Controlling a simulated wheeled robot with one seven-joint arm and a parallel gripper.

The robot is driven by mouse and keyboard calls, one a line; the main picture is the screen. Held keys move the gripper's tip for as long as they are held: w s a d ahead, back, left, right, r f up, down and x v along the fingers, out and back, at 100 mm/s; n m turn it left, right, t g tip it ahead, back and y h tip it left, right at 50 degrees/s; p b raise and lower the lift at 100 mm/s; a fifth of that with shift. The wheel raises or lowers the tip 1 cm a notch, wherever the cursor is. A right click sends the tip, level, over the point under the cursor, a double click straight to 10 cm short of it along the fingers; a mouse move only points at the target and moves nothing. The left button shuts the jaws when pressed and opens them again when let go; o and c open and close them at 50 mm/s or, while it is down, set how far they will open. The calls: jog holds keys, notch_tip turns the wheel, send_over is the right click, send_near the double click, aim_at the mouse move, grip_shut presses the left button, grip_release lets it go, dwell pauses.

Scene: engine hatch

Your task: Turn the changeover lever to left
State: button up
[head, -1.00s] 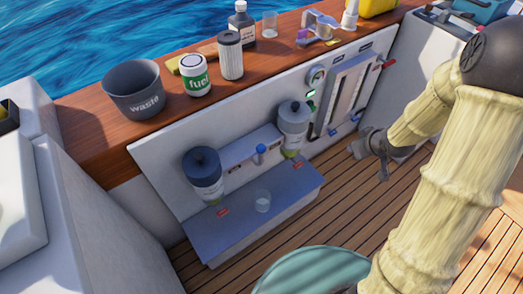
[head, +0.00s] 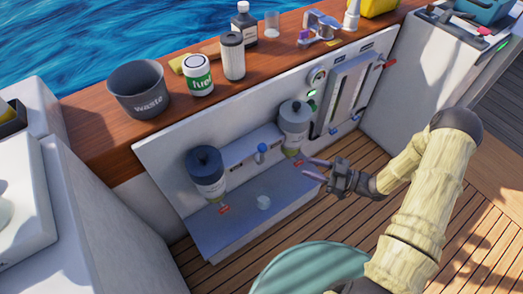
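The changeover lever (head: 262,149) has a blue knob and sits on the grey panel between two filter housings. Its knob points up, roughly upright. The left filter housing (head: 207,172) has a dark lid and a pale bowl. The right filter housing (head: 294,127) has a grey lid and a pale bowl. My gripper (head: 306,168) is to the right of the lever and below the right housing, apart from the lever. Its two fingers point left and are spread, with nothing visible between them.
A teal round surface (head: 315,270) is in front.

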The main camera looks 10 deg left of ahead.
aim_at(263, 151)
jog(key=shift+d, duration=0.15)
jog(key=a, duration=0.5)
jog(key=w+a+b, duration=0.1)
jog(key=a, duration=0.5)
jog(key=w+a+b, duration=0.1)
jog(key=a, duration=0.5)
jog(key=shift+w+a, duration=0.15)
jog(key=shift+a, duration=0.05)
grip_shut()
